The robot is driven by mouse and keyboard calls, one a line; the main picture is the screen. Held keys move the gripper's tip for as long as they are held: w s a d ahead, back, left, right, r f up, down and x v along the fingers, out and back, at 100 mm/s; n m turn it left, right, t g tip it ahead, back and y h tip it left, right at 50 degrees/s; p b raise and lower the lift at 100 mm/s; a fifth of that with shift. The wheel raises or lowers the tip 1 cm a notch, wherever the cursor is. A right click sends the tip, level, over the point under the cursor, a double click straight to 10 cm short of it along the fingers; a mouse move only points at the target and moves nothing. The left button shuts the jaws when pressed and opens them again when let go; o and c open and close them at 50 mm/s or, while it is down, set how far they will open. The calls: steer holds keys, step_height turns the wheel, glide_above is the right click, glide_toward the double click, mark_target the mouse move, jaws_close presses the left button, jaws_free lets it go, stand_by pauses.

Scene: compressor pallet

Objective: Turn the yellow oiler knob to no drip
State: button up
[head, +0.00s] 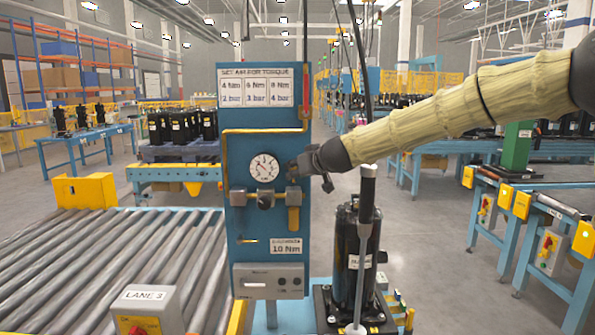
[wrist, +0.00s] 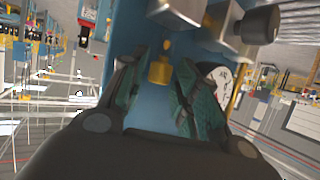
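The yellow oiler knob (wrist: 160,70) shows in the wrist view, a small yellow piece in front of the blue panel, with a narrower yellow part beyond it. My gripper (wrist: 162,82) is open. Its two green-padded fingers lie to the left and right of the knob in that view, with gaps visible; contact cannot be told. In the head view my gripper (head: 310,164) is at the right edge of the blue panel (head: 262,145), right of the gauge, and the knob is hidden there.
The round gauge (head: 264,167) sits close to my gripper and also shows beside the right finger in the wrist view (wrist: 218,80). Below are metal fittings (head: 265,198) and a yellow handle-like part (head: 293,218). A black compressor (head: 356,255) stands below my arm. A roller conveyor (head: 95,265) lies left.

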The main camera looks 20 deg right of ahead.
jaws_close()
steer(key=shift+a+m+h+p, duration=0.15)
steer(key=shift+m+h+p, duration=0.25)
steer(key=shift+h, duration=0.2)
steer(key=shift+a+r+m+h+p, duration=0.15)
steer(key=shift+a+m+h+p, duration=0.05)
steer(key=shift+m+h+p, duration=0.6)
steer(key=m+h+p, duration=0.1)
steer(key=p, duration=0.2)
steer(key=m+h+p, duration=0.1)
steer(key=h+p, duration=0.1)
steer(key=p, duration=0.1)
steer(key=m+h+p, duration=0.1)
steer(key=m+p, duration=0.1)
steer(key=p, duration=0.1)
steer(key=shift+a+g+h, duration=0.4)
steer(key=shift+p, duration=0.35)
steer(key=shift+w+f+m+g+h+p, duration=0.1)
steer(key=shift+f+m+g+h+p, duration=0.15)
steer(key=shift+m+h+p, duration=0.35)
